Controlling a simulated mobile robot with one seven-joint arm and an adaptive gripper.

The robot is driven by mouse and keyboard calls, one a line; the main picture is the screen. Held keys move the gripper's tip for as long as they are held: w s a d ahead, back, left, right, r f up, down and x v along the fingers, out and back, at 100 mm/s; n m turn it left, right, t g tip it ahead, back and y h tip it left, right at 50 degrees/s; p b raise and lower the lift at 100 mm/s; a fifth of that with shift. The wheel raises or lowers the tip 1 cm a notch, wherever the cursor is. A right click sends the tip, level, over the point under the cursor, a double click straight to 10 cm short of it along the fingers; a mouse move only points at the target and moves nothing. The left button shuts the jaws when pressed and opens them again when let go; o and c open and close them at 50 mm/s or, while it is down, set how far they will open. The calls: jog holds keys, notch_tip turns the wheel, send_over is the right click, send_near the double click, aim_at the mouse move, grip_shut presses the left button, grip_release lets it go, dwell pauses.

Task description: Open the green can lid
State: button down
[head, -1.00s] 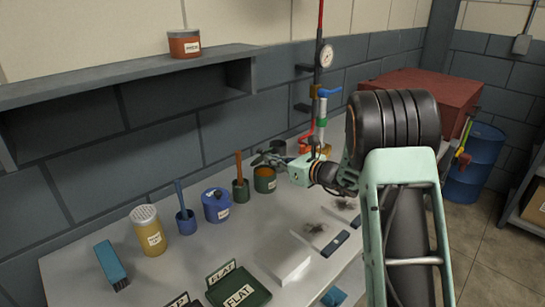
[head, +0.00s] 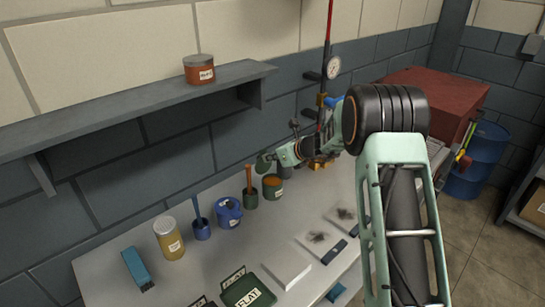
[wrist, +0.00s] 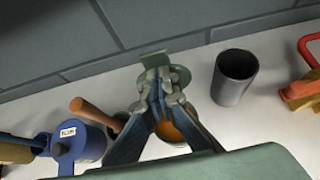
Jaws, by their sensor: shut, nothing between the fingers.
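The green can (head: 274,193) stands at the back of the bench, with orange contents showing at its open top. In the wrist view its orange inside (wrist: 172,132) shows between my fingers, and much of the can is hidden by them. A green round lid (wrist: 181,76) with a flat tab shows just beyond my fingertips, away from the opening. In the head view the lid (head: 263,167) looks raised at the can's back left. My gripper (wrist: 165,82) is shut and empty above the can, close to the lid. I cannot tell whether it touches the lid.
A pot with an orange-brown handle (head: 249,198) and a blue can (head: 228,215) stand close on the left. A grey cup (wrist: 235,77) and a red-handled fitting (wrist: 303,88) are on the right in the wrist view. The wall is close behind.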

jog(key=shift+w+a+r, duration=0.15)
jog(key=shift+w+a, duration=0.3)
jog(key=shift+w, duration=0.05)
dwell(0.4)
